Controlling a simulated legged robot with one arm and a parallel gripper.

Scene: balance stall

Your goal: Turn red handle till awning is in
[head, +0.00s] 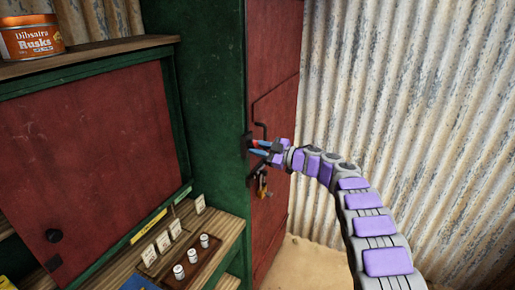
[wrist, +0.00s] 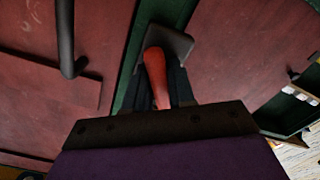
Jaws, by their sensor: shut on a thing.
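The red handle (wrist: 155,75) sits between the fingers of my gripper (wrist: 158,92) in the wrist view. My gripper is shut on it. A dark bracket (wrist: 172,40) shows just past the handle's far end, on the green post. In the head view my gripper (head: 262,149) reaches the corner of the green post (head: 211,110) from the right, and only a small red bit of the handle (head: 254,143) shows. The awning cannot be made out in either view.
A red door with a dark bar handle (head: 260,131) and a brass padlock (head: 263,184) is close to my gripper. Left are a red panel (head: 90,150), a tray of small pots (head: 180,250) and a rusks tin (head: 30,37). A corrugated wall (head: 400,90) stands right.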

